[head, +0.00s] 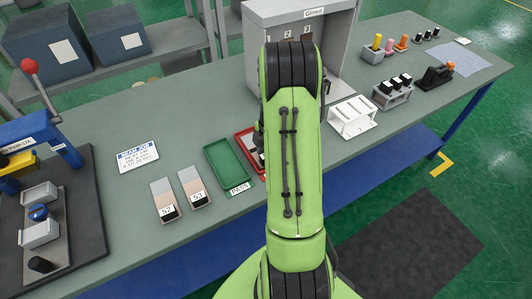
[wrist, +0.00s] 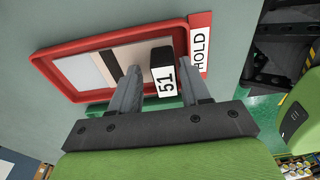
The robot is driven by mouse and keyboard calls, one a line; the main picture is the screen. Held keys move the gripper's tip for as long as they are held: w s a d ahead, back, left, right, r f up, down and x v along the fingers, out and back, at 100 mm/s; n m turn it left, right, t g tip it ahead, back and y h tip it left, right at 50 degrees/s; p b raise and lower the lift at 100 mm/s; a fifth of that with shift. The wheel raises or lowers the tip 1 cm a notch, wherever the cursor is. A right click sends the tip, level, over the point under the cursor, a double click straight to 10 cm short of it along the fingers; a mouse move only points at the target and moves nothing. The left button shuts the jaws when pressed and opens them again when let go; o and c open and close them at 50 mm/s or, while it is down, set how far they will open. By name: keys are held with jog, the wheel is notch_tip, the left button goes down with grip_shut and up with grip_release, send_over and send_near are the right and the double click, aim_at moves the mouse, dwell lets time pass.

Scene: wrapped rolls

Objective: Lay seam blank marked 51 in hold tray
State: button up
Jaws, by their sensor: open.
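The hold tray (wrist: 180,26) is red-rimmed, with a white HOLD label at its right end in the wrist view. The seam blank marked 51 (wrist: 138,52) lies inside it, with pale and tan parts, a dark strip and a black end block bearing the label. My gripper (wrist: 162,62) is open, its two fingers apart on either side of the black end block. I cannot tell whether either finger touches it. In the head view my arm hides my gripper, the blank and most of the red tray (head: 241,134).
A green PASS tray (head: 210,152) is left of the red tray in the head view. Two more blanks (head: 161,187) (head: 190,178) lie left of it, near a printed card (head: 138,156). A white rack (head: 352,117) and a grey booth (head: 257,58) stand beside my arm.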

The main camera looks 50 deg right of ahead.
jog(key=shift+s, duration=0.3)
notch_tip(320, 180, up, 16)
jog(key=d+p, duration=0.1)
jog(key=p, duration=0.1)
jog(key=shift+d+f, duration=0.15)
jog(key=shift+d, duration=0.25)
jog(key=s+a+r+m+t+h, duration=0.15)
jog(key=a+r+m, duration=0.6)
jog(key=a, duration=0.75)
jog(key=s+a+r+m+t, duration=0.2)
jog(key=s+a+m, duration=0.5)
jog(key=s+a, duration=0.4)
jog(key=shift+s+a+r+t, duration=0.2)
jog(key=shift+s+r+t, duration=0.2)
jog(key=shift+s+t, duration=0.35)
